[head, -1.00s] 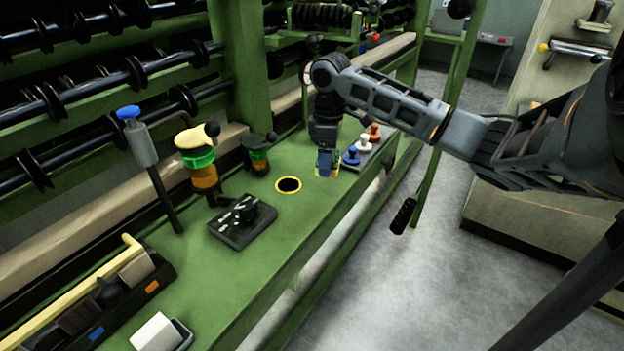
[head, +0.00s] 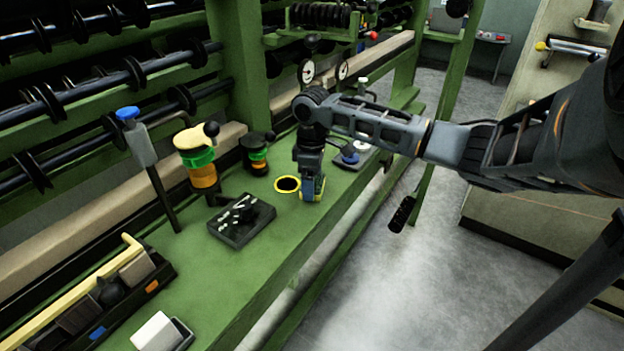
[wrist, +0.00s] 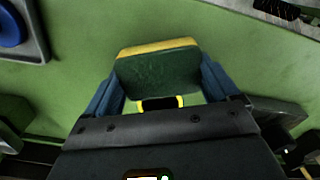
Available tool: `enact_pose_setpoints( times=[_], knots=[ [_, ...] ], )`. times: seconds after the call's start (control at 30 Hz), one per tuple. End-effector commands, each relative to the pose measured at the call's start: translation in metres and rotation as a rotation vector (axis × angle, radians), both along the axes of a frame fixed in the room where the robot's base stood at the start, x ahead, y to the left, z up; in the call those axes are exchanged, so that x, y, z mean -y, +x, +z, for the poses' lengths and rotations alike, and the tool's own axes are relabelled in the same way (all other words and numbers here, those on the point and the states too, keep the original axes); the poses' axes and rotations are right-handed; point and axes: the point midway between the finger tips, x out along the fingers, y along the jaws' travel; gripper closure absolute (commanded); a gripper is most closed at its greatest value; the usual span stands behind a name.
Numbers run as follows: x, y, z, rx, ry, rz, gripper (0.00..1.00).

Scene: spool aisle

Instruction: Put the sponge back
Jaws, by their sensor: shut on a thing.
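My gripper (head: 312,188) is shut on the sponge and holds it over the green bench, just right of the yellow-ringed hole. In the wrist view the sponge (wrist: 157,72) sits between the two blue fingers, dark green with a yellow edge. In the head view only a little yellow of it (head: 319,196) shows at the fingertips. I cannot tell whether it touches the bench. The yellow-ringed hole (head: 287,184) also shows in the wrist view, partly hidden behind the sponge.
A dark plate with a knob (head: 241,221) lies left of the hole. A panel with a blue knob (head: 349,154) is behind my gripper. A yellow-topped canister (head: 197,155) and a black one (head: 256,153) stand at the back. A white block (head: 157,332) sits at the front.

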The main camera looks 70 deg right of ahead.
Motion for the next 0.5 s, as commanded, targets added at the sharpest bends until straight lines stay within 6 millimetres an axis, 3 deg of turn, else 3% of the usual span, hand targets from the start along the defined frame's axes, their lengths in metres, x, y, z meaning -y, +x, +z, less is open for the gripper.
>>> enact_pose_setpoints(
  times=[0.07,0.1,0.2,0.5],
  knots=[
    [-0.0003,0.0,-0.0028,0.0,0.001,0.0,0.4],
    [0.0,0.0001,-0.0025,0.0,0.0,0.0,0.1],
    [0.0,0.0,-0.0023,0.0,0.0,0.0,0.0],
    [0.0004,0.0,0.0014,0.0,-0.001,0.0,0.0]
  ],
)
